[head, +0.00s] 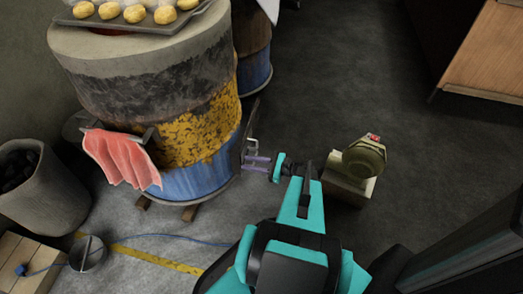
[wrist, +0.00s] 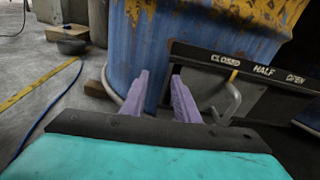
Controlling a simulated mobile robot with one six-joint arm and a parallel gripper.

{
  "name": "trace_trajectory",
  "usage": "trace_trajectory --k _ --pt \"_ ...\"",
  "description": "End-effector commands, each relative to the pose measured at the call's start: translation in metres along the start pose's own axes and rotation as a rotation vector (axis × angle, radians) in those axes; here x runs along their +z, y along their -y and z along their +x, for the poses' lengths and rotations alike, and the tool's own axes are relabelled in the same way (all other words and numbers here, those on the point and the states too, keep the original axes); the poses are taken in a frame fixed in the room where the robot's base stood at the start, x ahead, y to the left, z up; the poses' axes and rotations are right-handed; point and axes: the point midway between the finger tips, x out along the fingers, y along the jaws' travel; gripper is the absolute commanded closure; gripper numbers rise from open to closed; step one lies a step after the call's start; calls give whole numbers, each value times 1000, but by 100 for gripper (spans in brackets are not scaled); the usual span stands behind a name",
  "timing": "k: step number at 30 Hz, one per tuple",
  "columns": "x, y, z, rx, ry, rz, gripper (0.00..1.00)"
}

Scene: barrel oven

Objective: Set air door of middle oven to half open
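A barrel oven (head: 190,130) with worn yellow and blue paint stands left of my gripper (head: 247,161). On its lower side, the wrist view shows a black bar (wrist: 250,69) lettered CLOSED, HALF and OPEN. Below the bar are a dark grey plate (wrist: 262,103), seemingly the air door, and a bent grey rod handle (wrist: 234,100). A small yellow mark (wrist: 234,75) shows between CLOSED and HALF. My gripper (wrist: 160,74) has its purple fingers apart, with nothing between them. The handle is right of the fingers, apart from them in the picture.
A blower (head: 364,157) on a box stands right of my arm. A red cloth (head: 120,158) hangs on the oven, and a tray (head: 150,22) of buns is on top. Another barrel (head: 252,45) stands behind. A blue cable (head: 165,236) lies on the floor. Floor at upper right is clear.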

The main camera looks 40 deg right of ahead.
Motion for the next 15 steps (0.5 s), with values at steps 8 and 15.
trace_trajectory --k 8,15 --pt "-18 -90 60 287 -149 -150 72" --pt "-36 -167 86 548 -253 -309 72"
